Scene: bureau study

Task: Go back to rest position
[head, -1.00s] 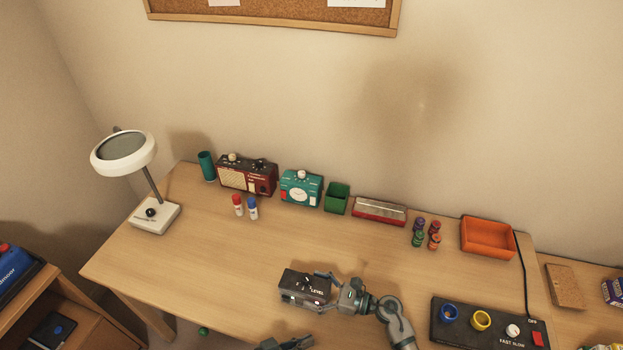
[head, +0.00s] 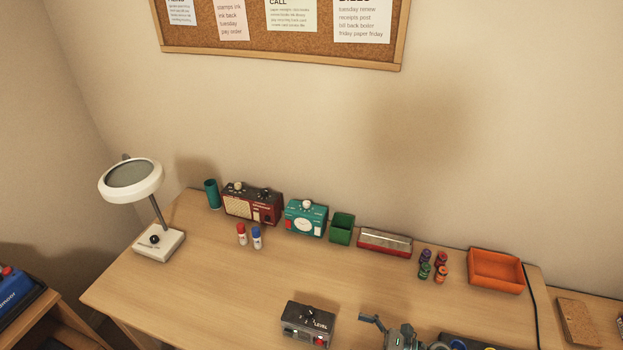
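My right gripper (head: 376,325) is at the bottom edge of the head view, right of the dark box marked LEVEL (head: 308,324). A clear gap separates it from the box. One finger stands out to the left, and its fingers appear spread with nothing between them. The LEVEL box sits upright on the desk with a knob on top and a red light on its front. My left gripper is not in view.
The desk (head: 220,285) is clear at its middle.

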